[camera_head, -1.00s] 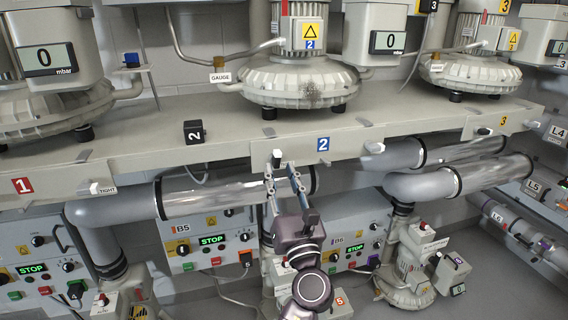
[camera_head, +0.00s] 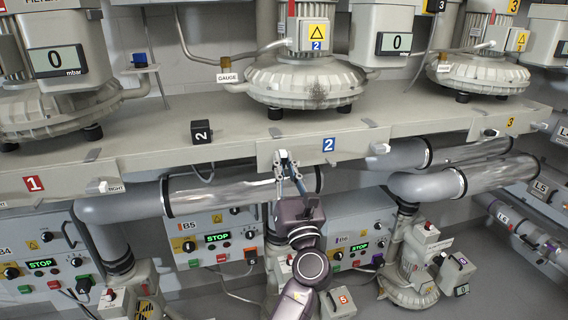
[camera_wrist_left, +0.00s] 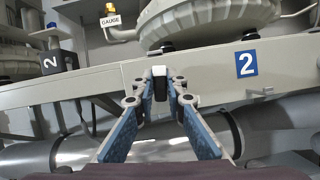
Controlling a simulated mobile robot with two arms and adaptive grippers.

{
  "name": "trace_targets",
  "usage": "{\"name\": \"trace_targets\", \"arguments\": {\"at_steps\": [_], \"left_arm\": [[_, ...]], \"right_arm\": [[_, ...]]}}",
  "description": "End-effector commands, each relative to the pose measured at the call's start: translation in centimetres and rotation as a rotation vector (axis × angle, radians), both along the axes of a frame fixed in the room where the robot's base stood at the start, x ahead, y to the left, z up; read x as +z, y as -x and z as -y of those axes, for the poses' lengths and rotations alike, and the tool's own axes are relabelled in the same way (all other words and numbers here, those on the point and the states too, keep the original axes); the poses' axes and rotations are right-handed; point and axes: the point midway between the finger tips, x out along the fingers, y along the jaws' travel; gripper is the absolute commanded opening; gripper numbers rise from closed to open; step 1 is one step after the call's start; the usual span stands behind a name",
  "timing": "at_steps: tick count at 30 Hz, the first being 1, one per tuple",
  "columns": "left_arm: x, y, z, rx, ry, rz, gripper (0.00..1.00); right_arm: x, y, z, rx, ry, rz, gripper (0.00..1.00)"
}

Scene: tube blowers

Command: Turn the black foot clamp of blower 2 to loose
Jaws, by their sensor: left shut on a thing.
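The black foot clamp (camera_wrist_left: 160,88) is a small black handle with a pale top face on the front edge of blower 2's shelf, left of the blue 2 plate (camera_head: 328,145). My left gripper (camera_head: 284,160) is at this handle. In the left wrist view, its fingertips (camera_wrist_left: 160,92) are shut on the handle from both sides. The fingers hide part of the clamp, so its exact turn is hard to read. Blower 2 (camera_head: 305,80) stands on the shelf above. My right gripper is not in view.
A grey pipe (camera_head: 225,190) runs under the shelf behind my gripper. A black 2 cube (camera_head: 201,132) stands on the shelf.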

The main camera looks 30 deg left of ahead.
Motion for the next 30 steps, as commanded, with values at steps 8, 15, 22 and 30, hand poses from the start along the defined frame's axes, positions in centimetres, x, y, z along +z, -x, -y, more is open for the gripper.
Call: {"name": "trace_targets", "arguments": {"at_steps": [8, 15, 22, 30], "left_arm": [[-0.4, 0.0, 0.0, 0.000, 0.064, 0.075, 0.00], [-0.1, 0.0, 0.0, -0.001, 0.088, 0.100, 0.00], [-0.1, 0.0, 0.0, -0.001, 0.088, 0.100, 0.27], [-0.1, 0.1, 0.0, 0.000, 0.086, 0.100, 0.29]], "right_arm": [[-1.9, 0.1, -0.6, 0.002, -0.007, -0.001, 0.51], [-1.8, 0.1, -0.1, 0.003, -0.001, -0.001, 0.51], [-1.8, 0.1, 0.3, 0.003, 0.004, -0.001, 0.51], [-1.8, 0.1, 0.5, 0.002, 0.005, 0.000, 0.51]]}}
